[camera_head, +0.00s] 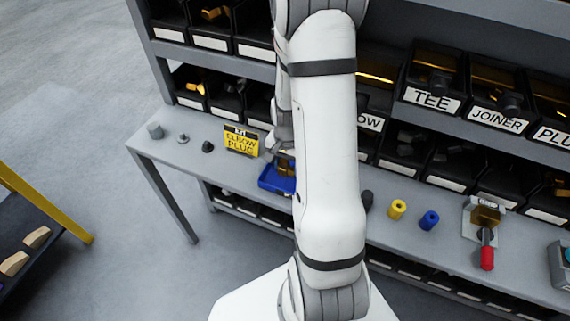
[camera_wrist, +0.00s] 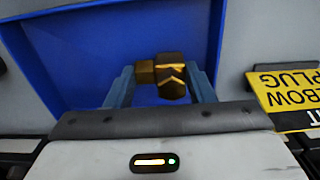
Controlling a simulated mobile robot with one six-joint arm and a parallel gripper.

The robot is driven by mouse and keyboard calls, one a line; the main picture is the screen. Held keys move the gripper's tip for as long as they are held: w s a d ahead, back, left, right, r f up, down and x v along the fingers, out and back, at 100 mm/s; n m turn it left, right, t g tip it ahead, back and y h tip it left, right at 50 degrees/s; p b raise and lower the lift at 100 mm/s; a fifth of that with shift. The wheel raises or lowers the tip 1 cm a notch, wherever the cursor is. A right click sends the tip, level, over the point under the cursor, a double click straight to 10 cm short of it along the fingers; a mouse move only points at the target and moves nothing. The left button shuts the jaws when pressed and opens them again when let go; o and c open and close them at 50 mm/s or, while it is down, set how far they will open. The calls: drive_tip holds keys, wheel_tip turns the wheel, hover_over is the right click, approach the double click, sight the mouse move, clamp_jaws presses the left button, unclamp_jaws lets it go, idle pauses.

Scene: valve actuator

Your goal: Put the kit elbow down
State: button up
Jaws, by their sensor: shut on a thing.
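The kit elbow is a brass-coloured angled fitting (camera_wrist: 172,80) in the wrist view. It sits between the two blue-grey fingers of my gripper (camera_wrist: 160,76), which is shut on it. Behind the elbow is the inside of a blue tray (camera_wrist: 60,62). In the head view the blue tray (camera_head: 272,182) stands on the bench, partly covered by my arm. A bit of brass (camera_head: 287,167) shows over the tray there. I cannot tell whether the elbow touches the tray floor.
A yellow sign reading KIT, ELBOW, PLUG (camera_head: 241,142) stands just left of the tray. Small grey and black parts (camera_head: 183,139) lie further left. Labelled bins (camera_head: 433,98) line the shelf behind.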

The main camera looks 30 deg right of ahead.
drive_tip(key=shift+f, duration=0.2)
drive_tip(key=o, duration=1.1)
drive_tip(key=shift+c, duration=0.2)
drive_tip(key=shift+r, duration=0.15)
wheel_tip(320, 180, up, 12)
drive_tip(key=s+a+r+n+t, duration=0.3)
drive_tip(key=s+a+r+n, duration=0.7)
drive_tip(key=s+a+r, duration=0.2)
drive_tip(key=shift+s+a+r+n+b, duration=0.15)
drive_tip(key=shift+s+a+n+b, duration=0.15)
drive_tip(key=shift+s+a+b, duration=0.15)
